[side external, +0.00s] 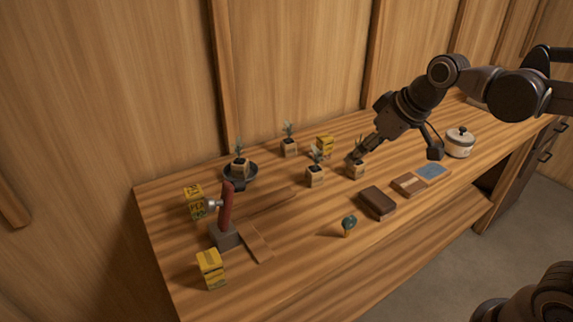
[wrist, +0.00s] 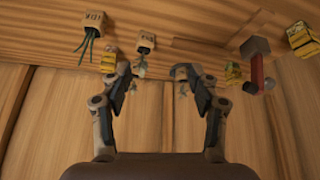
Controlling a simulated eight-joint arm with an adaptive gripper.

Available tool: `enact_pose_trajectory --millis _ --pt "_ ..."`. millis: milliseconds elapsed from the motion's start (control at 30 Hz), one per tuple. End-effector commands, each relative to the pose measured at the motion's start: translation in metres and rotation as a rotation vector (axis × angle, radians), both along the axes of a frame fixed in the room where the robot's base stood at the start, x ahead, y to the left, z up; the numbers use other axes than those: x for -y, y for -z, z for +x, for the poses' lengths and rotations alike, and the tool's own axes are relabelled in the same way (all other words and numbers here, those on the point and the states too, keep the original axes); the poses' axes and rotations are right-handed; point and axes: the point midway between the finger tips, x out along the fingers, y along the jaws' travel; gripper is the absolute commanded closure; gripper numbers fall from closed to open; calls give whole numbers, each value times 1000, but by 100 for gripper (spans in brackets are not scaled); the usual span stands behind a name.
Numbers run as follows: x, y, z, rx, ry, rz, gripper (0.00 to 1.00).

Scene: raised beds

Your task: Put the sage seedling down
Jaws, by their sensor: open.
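Several small tan pots with green seedlings stand upright on the wooden bench. One potted seedling (side external: 356,170) is just below and beside my gripper (side external: 367,147), and a second potted seedling (side external: 315,177) is to its left. A third (side external: 289,148) stands near the wall, and another (side external: 240,166) sits in a dark dish (side external: 226,181). I cannot read which one is sage. In the wrist view, upside down, my gripper (wrist: 155,74) has its fingers apart with nothing held. Pots with seedlings show beyond the left finger (wrist: 93,30) and between the fingers (wrist: 145,41).
Yellow boxes (side external: 210,268) (side external: 194,203) (side external: 325,146) stand on the bench. A red-handled tool (side external: 226,205) rises from a grey block at the left. A dark book-like block (side external: 377,202), a brown box (side external: 409,184), a green-topped item (side external: 348,224) and a white lidded pot (side external: 460,144) lie in front and right.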

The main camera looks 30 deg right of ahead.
Motion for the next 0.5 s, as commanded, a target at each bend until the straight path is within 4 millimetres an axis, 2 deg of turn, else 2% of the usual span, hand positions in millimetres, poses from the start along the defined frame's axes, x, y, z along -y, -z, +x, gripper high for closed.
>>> enact_pose_trajectory --millis 33,200,333,500 --pt "5 9 -18 9 28 4 39" --pt "16 40 -63 43 112 20 39" --pt "22 59 -84 63 158 30 39" --pt "25 70 -96 74 182 36 39"
